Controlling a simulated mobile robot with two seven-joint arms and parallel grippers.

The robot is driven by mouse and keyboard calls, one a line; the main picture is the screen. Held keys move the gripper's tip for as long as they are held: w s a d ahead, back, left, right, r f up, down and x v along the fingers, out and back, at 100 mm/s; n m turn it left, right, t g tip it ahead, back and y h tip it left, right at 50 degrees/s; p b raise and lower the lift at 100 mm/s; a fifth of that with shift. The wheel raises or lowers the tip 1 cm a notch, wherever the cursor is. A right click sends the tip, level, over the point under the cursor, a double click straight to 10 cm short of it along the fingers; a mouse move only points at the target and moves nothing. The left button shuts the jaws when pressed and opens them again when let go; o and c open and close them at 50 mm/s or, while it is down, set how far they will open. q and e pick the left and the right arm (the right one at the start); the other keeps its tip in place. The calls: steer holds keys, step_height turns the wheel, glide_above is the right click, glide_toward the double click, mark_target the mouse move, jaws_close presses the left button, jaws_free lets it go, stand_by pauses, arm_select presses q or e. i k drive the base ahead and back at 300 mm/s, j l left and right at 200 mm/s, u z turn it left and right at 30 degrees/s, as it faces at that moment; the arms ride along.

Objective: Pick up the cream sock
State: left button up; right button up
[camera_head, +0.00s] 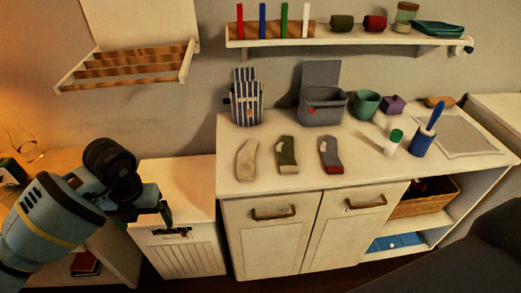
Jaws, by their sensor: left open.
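The cream sock (246,159) lies flat on the left part of the white counter (232,185), close to its front edge. A green and cream sock (287,155) and a dark grey sock (330,156) with red and pale patches lie in a row to its right. My left gripper (165,215) is open and empty, over the lower white cabinet to the left of the counter. It is lower than the cream sock and well apart from it. My right gripper does not show.
A striped bag (245,98), a grey bin (323,108) and a green mug (366,104) stand behind the socks. A white bottle (393,143) and a blue brush holder (421,142) stand to the right. A shelf (340,39) hangs above. The lower cabinet top (180,180) is clear.

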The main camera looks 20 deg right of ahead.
mark_target(246, 168)
steer(key=i+l+z, duration=0.15)
steer(key=i+l, duration=0.2)
steer(key=l, duration=0.15)
steer(key=i+l+z, duration=0.2)
steer(key=i+l, duration=0.2)
steer(key=l, duration=0.1)
